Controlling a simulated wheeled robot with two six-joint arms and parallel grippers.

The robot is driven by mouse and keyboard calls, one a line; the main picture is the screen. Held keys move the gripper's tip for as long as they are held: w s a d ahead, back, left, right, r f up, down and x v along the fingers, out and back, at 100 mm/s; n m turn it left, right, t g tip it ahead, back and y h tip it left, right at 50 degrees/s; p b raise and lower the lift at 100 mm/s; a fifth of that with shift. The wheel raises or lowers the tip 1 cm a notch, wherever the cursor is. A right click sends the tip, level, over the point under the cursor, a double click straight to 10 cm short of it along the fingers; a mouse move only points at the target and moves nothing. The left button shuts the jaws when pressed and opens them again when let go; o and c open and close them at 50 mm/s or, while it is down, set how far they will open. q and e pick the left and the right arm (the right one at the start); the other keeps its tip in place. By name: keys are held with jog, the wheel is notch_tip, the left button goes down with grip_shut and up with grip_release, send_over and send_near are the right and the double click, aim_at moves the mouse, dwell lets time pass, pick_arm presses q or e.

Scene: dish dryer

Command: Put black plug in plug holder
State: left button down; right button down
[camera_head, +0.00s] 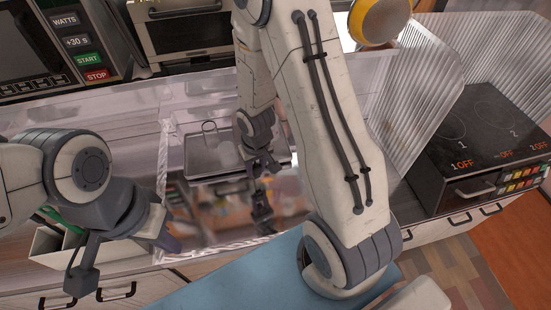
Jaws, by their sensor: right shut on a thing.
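My right gripper (266,166) reaches down over the sink from above. It is shut on a small dark thing, likely the black plug, which blends with the dark fingers and is hard to make out. A dark reflection of the gripper shows in the shiny sink basin below. I cannot clearly make out the plug holder.
A grey tray (196,160) with a wire loop lies at the sink's left and back. A white caddy (50,246) stands near my left arm. Ribbed clear panels (410,95) and a black cooktop (480,130) are at the right. A microwave (30,45) stands at the back left.

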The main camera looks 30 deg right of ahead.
jog(key=s+d+r+m+b, duration=0.25)
jog(key=d+r+b, duration=0.35)
jog(key=d, duration=0.4)
jog(key=shift+m+h, duration=0.3)
jog(key=shift+m, duration=0.05)
jog(key=w+a+f, duration=0.2)
jog(key=a, duration=0.1)
jog(key=w+a+f, duration=0.1)
jog(key=a+f, duration=0.1)
jog(key=a, duration=0.1)
jog(key=w+a+f+p, duration=0.1)
jog(key=w+a, duration=0.1)
jog(key=a, duration=0.2)
jog(key=shift+w+f, duration=0.3)
jog(key=shift+f, duration=2.15)
jog(key=shift+f+b, duration=0.25)
jog(key=shift+b, duration=0.2)
jog(key=c, duration=0.6)
grip_release()
jog(key=shift+r, duration=0.1)
jog(key=shift+r, duration=0.1)
